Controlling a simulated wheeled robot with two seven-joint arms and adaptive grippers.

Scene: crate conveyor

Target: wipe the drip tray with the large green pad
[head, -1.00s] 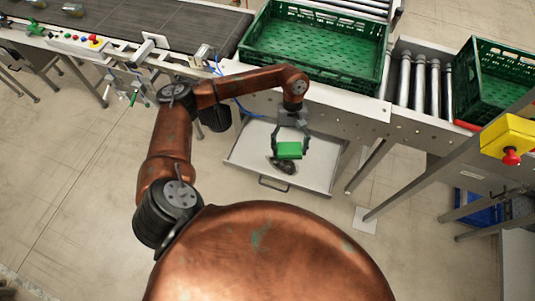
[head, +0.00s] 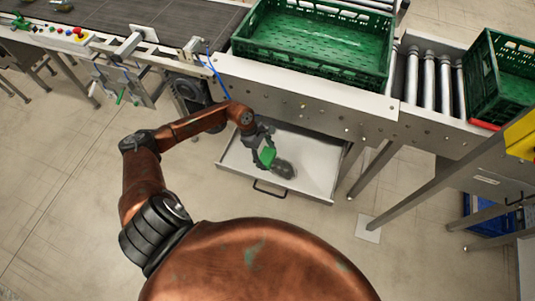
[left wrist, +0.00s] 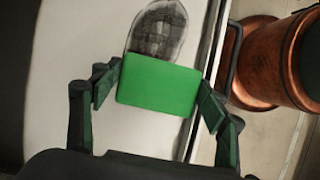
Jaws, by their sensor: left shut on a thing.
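The green pad (head: 267,157) is held between the fingers of my left gripper (head: 264,150), which is shut on it. In the left wrist view the pad (left wrist: 158,84) sits between the two fingertips (left wrist: 158,90). The drip tray (head: 318,165) is a pale open drawer under the conveyor, with a handle at its front. A dark grey stain (head: 284,169) lies on the tray just right of the pad; it also shows beyond the pad in the left wrist view (left wrist: 158,38). I cannot tell whether the pad touches the tray. My right gripper is not in view.
A large green crate (head: 312,82) stands on the conveyor above the tray, and another green crate (head: 505,95) is at the right past the rollers (head: 432,78). The conveyor's side panel (head: 330,112) overhangs the tray's back. A metal leg (head: 372,172) stands right of the tray.

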